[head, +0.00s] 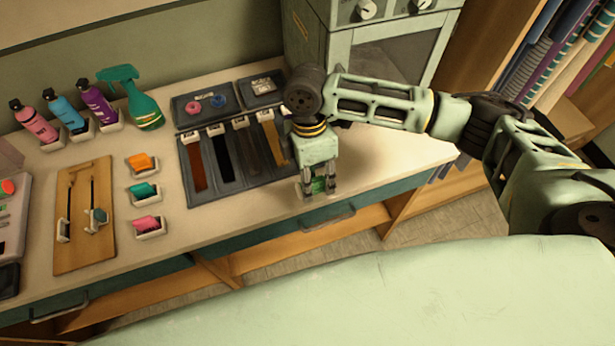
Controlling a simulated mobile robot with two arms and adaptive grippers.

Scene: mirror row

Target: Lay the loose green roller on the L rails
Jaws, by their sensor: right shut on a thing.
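My right gripper (319,193) points down at the front edge of the counter, right of the dark divided tray. It is shut on a green roller (318,184), which shows between its fingers. A pale holder sits close at the fingers' left; whether the roller touches it is hidden. Three small white holders stand in a column at the left, with an orange roller (140,162), another green roller (144,190) and a pink roller (147,224). I cannot read which rails are marked L. My left gripper is not in view.
The dark divided tray (185,168) holds colored strips. A wooden board (84,255) with two dark rods lies at the left. Pink, blue and purple bottles and a green spray bottle (143,108) stand behind. A cabinet (385,55) stands behind my right arm. Counter right of the gripper is clear.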

